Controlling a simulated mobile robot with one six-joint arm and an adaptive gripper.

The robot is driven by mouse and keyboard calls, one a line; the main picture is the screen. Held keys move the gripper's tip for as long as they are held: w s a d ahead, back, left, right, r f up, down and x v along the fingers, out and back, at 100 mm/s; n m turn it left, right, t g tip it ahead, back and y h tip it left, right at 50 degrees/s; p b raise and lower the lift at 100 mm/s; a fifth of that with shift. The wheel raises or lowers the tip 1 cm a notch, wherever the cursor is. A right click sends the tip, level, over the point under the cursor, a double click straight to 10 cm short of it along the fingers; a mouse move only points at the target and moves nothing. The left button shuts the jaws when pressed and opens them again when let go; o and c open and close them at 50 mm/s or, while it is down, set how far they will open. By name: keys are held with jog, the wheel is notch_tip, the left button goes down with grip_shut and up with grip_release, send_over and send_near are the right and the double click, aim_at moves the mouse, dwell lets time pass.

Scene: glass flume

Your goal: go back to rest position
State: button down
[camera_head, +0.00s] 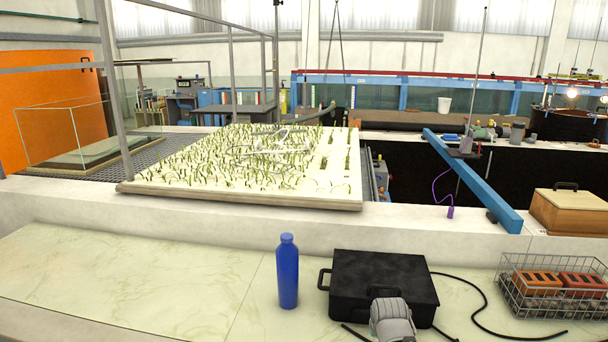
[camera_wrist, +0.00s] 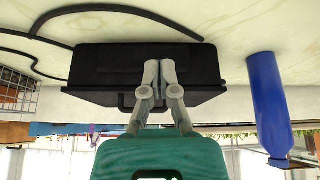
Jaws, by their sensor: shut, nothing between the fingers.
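My gripper (camera_wrist: 160,66) shows in the wrist view with its two grey fingers together at the tips, shut and empty. It is in front of a black case (camera_wrist: 105,65), which appears upside down in that view. I cannot tell whether the fingertips touch the case. In the head view the black case (camera_head: 375,278) stands on the pale counter, with a handle on its left side. A grey rounded part of my arm shows at the bottom edge of that view and covers the case's lower front.
A blue bottle (camera_head: 287,270) stands upright left of the case. A wooden box (camera_head: 572,210) and a board with green plants (camera_head: 250,165) are behind. The counter's left (camera_head: 130,270) is clear.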

jog(key=s+a+n+g+p, duration=0.1)
jog(key=s+a+g, duration=0.2)
jog(key=s+g, duration=0.2)
jog(key=shift+s+r+y+p, duration=0.15)
jog(key=shift+s+y+p, duration=0.25)
jog(key=shift+s, duration=1.35)
jog(key=shift+a, duration=0.15)
dwell(0.6)
